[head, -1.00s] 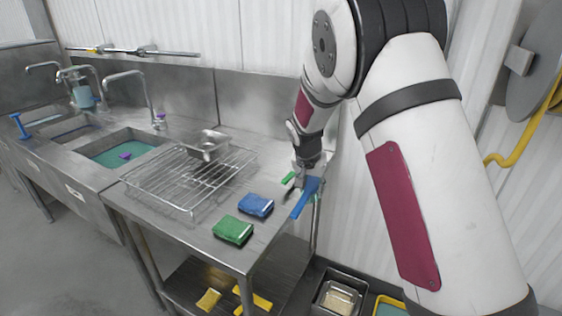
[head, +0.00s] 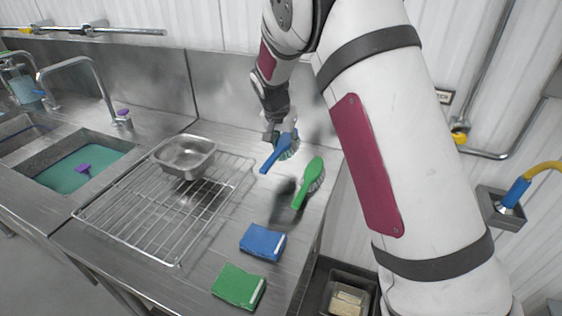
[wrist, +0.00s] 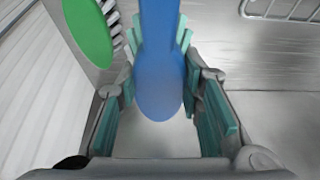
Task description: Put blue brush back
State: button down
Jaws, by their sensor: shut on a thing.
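The blue brush (head: 277,154) is held in my gripper (head: 273,134) above the steel table, left of the green brush in the head view. In the wrist view the blue brush (wrist: 161,70) passes between the teal finger pads of my gripper (wrist: 160,45), which is shut on it. Its rounded blue end points toward the camera. Part of its bristles shows behind the gripper in the head view.
A blue sponge (head: 263,242) and a green sponge (head: 239,287) lie near the table's front. A wire rack (head: 150,215) with a steel pan (head: 184,157) takes up the left. A sink (head: 72,165) lies further left. The wall is close behind.

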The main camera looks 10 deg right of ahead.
aim_at(286, 171)
notch_tip(286, 171, down, 8)
jog(key=shift+f+p, duration=0.2)
jog(key=shift+p, duration=0.25)
jog(key=shift+f, duration=0.15)
jog(key=c, duration=1.1)
grip_release()
